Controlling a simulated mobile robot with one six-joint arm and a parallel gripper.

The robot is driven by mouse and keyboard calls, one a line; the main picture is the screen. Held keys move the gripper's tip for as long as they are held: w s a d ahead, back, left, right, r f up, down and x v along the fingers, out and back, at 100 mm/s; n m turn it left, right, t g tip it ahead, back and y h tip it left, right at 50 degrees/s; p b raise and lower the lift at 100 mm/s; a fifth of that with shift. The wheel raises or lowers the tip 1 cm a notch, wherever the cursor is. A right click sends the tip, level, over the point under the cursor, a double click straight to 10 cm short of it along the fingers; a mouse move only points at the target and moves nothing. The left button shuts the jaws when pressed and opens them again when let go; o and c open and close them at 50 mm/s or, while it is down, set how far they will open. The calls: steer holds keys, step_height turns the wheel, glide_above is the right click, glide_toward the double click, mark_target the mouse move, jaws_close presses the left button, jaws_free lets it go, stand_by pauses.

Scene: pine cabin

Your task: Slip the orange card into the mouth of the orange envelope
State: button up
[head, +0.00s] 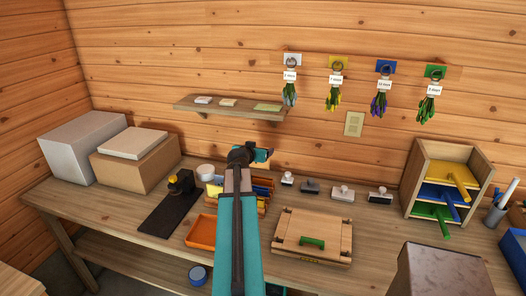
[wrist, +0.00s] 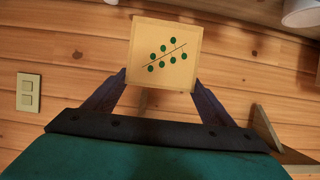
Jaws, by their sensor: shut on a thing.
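My gripper (wrist: 160,78) is shut on a pale orange-tan card (wrist: 165,53), whose face shows several green dots and a dark slanting line. The card stands out beyond the fingertips, against the plank wall.
An orange tray (head: 201,231) and a wooden board with a green handle (head: 313,242) lie on the bench (head: 120,205). Several stamps stand behind the board. The wall shelf (head: 228,108) holds small flat pieces. Boxes stand left, a drawer unit (head: 447,185) right.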

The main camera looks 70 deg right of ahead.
mark_target(260, 167)
steer(key=shift+s+d+f, duration=0.1)
steer(key=shift+s+d, duration=0.1)
steer(key=shift+s, duration=0.2)
steer(key=shift+b, duration=0.6)
step_height(260, 167, down, 4)
steer(key=b, duration=0.4)
steer(key=shift+f+b, duration=0.2)
steer(key=shift+b, duration=0.15)
steer(key=shift+b, duration=0.85)
steer(key=shift+f+b, duration=2.1)
stand_by(0.6)
steer(key=o, duration=1.1)
